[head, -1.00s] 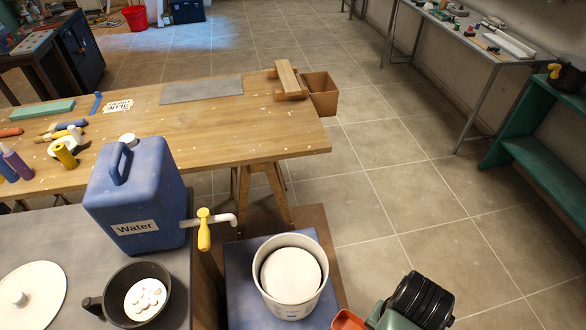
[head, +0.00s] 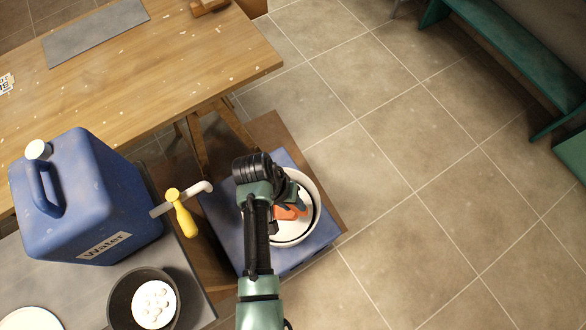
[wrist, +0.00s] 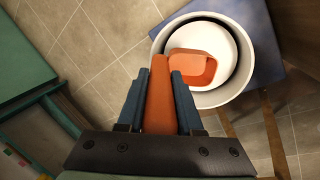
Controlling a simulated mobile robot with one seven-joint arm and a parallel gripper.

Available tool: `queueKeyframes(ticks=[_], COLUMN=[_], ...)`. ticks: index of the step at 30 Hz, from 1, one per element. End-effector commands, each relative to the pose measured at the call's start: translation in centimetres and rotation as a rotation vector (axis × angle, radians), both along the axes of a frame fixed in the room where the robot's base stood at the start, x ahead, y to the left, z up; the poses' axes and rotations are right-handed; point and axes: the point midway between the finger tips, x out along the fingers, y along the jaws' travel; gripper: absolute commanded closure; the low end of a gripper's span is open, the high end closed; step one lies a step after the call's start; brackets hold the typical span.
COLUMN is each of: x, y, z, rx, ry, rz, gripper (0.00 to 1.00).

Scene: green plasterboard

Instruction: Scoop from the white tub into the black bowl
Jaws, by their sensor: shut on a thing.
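The white tub (head: 316,204) stands on a blue surface and holds a white mass (wrist: 222,42) inside. My gripper (wrist: 161,92) is shut on the handle of an orange scoop (wrist: 157,108). In the wrist view the scoop's head lies over the tub's opening, above or at the white mass; I cannot tell if it touches. In the head view my arm hides part of the tub and most of the scoop. The black bowl (head: 115,298) sits on the grey table at the lower left and holds some white material (head: 154,304).
A blue water container (head: 75,200) with a yellow-handled tap (head: 183,215) stands on the grey table between bowl and wooden workbench (head: 150,75). A white disc (head: 30,319) lies left of the bowl. Open tiled floor is to the right.

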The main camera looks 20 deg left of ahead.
Motion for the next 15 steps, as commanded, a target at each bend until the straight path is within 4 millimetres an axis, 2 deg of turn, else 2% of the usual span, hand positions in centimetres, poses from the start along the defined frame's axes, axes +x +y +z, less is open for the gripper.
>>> queueKeyframes(ticks=[8, 15], x=[0.0, 0.0], y=[0.0, 0.0], z=[-1.6, -3.9], rx=[-0.001, 0.0], ry=[-0.002, -0.001], rz=[0.002, 0.0], gripper=[1.0, 1.0])
